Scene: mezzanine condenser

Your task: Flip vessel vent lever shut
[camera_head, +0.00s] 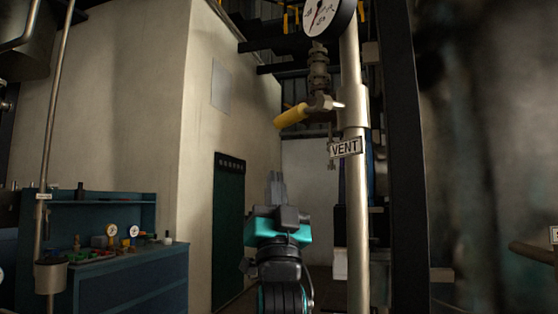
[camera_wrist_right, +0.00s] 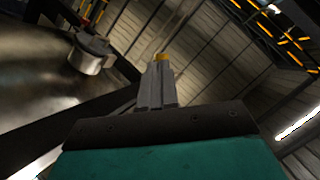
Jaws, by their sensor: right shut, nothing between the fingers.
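The vent lever (camera_head: 291,116) has a yellow grip. It slants down to the left from its valve, below the round gauge (camera_head: 322,14) and beside the steel pipe. A tag (camera_head: 345,148) reading VENT hangs on the pipe just below the valve. My right gripper (camera_head: 276,180) points up, below the lever and slightly left of it, apart from it in the head view. Its fingers are shut and empty. In the right wrist view the shut fingers (camera_wrist_right: 160,68) show with a small yellow patch (camera_wrist_right: 161,57) just beyond their tips. My left gripper is not in view.
The vertical steel pipe (camera_head: 356,220) and a dark post (camera_head: 405,200) stand right of my right gripper. A blue workbench (camera_head: 130,270) with gauges and small parts is at lower left. A pale wall and green door (camera_head: 229,215) are behind. Space left of the lever looks clear.

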